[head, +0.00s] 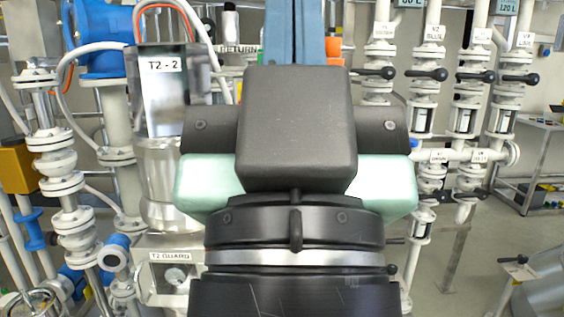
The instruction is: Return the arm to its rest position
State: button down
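My arm (295,230) fills the middle of the head view, with a dark block, pale green side parts and a black round section with a silver ring below. No gripper fingers show in the head view, and I cannot see whether they hold anything. The arm hides much of what lies behind it.
Left of my arm stand a metal unit labelled T2-2 (162,95), a T2 GUARD box (170,275) and white flanged pipes (55,180). At the right are labelled valves with black handles (427,75) and a table (535,125). Grey floor (470,265) shows at the lower right.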

notch_tip(320, 180, up, 13)
jog(key=p, duration=1.1)
jog(key=shift+w+a+p, duration=0.3)
jog(key=shift+a+p, duration=0.05)
jog(key=shift+f, duration=0.1)
